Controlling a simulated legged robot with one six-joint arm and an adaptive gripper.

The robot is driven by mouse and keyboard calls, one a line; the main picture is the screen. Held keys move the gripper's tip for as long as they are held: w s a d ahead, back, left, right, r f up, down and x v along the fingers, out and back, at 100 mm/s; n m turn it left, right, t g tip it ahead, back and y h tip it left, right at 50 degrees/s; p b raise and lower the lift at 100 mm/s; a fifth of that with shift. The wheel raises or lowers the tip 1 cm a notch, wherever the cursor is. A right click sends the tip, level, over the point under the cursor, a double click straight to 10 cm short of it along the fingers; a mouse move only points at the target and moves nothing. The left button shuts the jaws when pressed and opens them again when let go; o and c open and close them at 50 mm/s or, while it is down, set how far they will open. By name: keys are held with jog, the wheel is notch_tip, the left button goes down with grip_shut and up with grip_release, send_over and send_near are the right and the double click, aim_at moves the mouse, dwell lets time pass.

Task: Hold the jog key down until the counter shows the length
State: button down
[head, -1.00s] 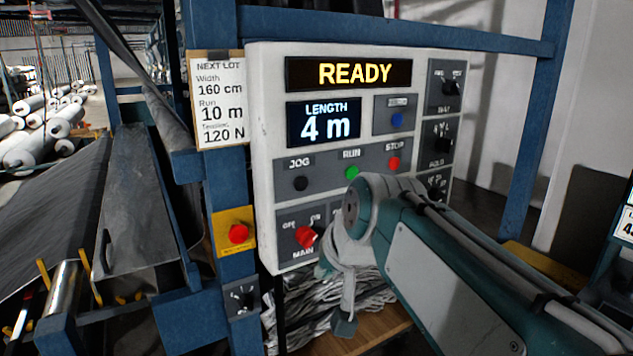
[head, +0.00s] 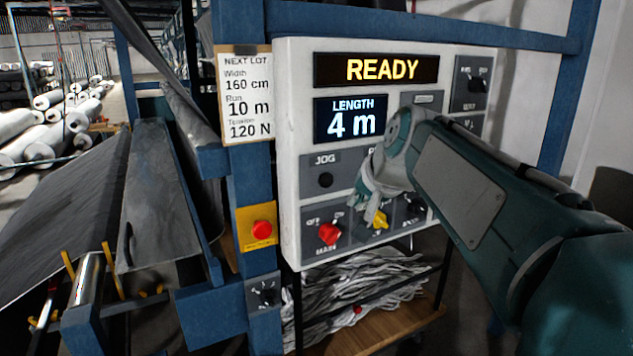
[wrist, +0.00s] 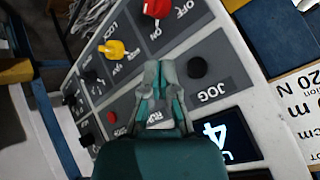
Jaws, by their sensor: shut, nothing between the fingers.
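The jog key (head: 325,180) is a round black button under the JOG label on the white control panel (head: 291,150). It also shows in the wrist view (wrist: 197,67), just right of my fingertips. The length counter (head: 350,119) reads 4 m; part of it shows in the wrist view (wrist: 225,135). My gripper (head: 362,195) is shut and empty, in front of the panel, right of and slightly below the jog key. In the wrist view its fingertips (wrist: 160,68) are beside the key; I cannot tell their distance from the panel. My gripper and arm hide the run and stop keys in the head view.
The display above reads READY (head: 376,69). A card (head: 248,98) gives run 10 m, width 160 cm, tension 120 N. A red main knob (head: 329,233) and a yellow knob (head: 378,219) sit below. A red button on a yellow plate (head: 262,230) is on the left post.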

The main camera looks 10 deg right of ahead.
aim_at(328, 186)
jog(key=shift+w+a, duration=0.35)
jog(key=shift+w, duration=0.8)
jog(key=shift+w+a, duration=0.4)
jog(key=shift+w, duration=0.7)
jog(key=shift+w+a, duration=0.35)
jog(key=shift+w, duration=0.8)
jog(key=shift+w+a, duration=0.1)
jog(key=shift+w, duration=0.2)
jog(key=shift+w+a, duration=0.1)
jog(key=shift+w, duration=0.35)
dwell(3.8)
